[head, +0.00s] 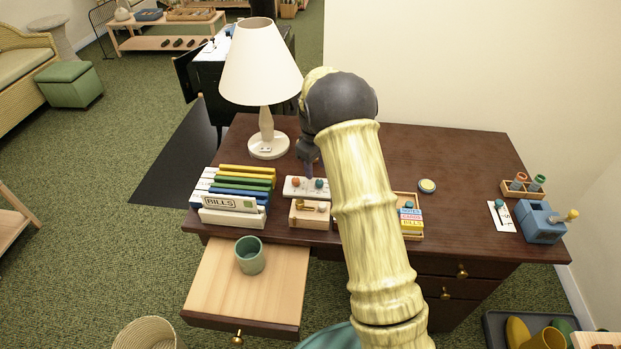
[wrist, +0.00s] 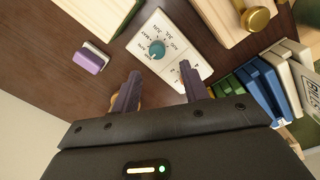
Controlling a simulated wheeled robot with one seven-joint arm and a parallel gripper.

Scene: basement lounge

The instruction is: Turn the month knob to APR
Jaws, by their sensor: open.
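The month knob is a small teal dial (wrist: 157,50) on a white panel (wrist: 165,42), with month labels printed round it in the wrist view; MAY, JUN and JUL seem legible. A small pale mark shows on the knob, but I cannot tell which month it points to. In the head view the teal knob (head: 319,183) sits beside an orange knob (head: 296,182) on the white panel (head: 304,194) on the desk. My gripper (wrist: 158,69) is open and empty, its fingertips apart from the teal knob and just short of it in the wrist view. It hangs over the panel in the head view.
A lamp (head: 262,70) stands behind left of the panel. A file rack (head: 235,200) is to its left, a wooden box (head: 309,215) in front, a card tray (head: 411,220) to the right. A drawer (head: 215,285) holding a cup (head: 249,255) is pulled out. The desk's right-middle is mostly clear.

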